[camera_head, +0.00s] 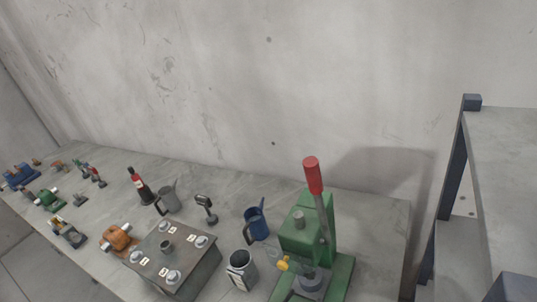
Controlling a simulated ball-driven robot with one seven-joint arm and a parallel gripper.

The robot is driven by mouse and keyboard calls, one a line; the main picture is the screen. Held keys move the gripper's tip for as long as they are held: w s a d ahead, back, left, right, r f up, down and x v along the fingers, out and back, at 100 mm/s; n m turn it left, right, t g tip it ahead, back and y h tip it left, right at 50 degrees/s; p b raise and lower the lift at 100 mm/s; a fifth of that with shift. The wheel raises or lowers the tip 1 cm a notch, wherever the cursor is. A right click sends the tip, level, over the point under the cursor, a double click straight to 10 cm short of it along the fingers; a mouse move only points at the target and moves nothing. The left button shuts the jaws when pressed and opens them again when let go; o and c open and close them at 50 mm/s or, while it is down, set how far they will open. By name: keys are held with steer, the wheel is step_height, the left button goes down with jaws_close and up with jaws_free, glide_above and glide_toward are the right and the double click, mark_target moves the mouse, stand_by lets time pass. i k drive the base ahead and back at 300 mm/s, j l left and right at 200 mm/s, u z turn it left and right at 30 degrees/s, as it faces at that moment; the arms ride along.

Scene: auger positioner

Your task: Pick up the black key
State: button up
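I cannot make out a black key in this view. The long grey workbench (375,222) runs along the wall and carries many items. My gripper is not in view.
A green press (318,232) with a red handle (312,175) stands near the right end. Left of it are a blue jug (256,222), a metal can (241,268), a grey box with knobs (188,282), an orange device (117,238) and a dark bottle (141,187). A metal shelf (500,150) stands right.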

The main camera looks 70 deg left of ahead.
mark_target(213, 219)
steer(key=u, duration=0.45)
steer(key=k+u, duration=0.1)
steer(key=u, duration=0.8)
steer(key=j+u, duration=0.1)
steer(key=u, duration=0.8)
steer(key=j+u, duration=0.15)
steer(key=u, duration=0.3)
steer(key=z, duration=0.5)
steer(key=i+j+z, duration=0.35)
steer(key=j, duration=0.25)
steer(key=i+j+z, duration=0.3)
steer(key=j, duration=0.4)
steer(key=i+j+z, duration=0.35)
steer(key=j, duration=0.4)
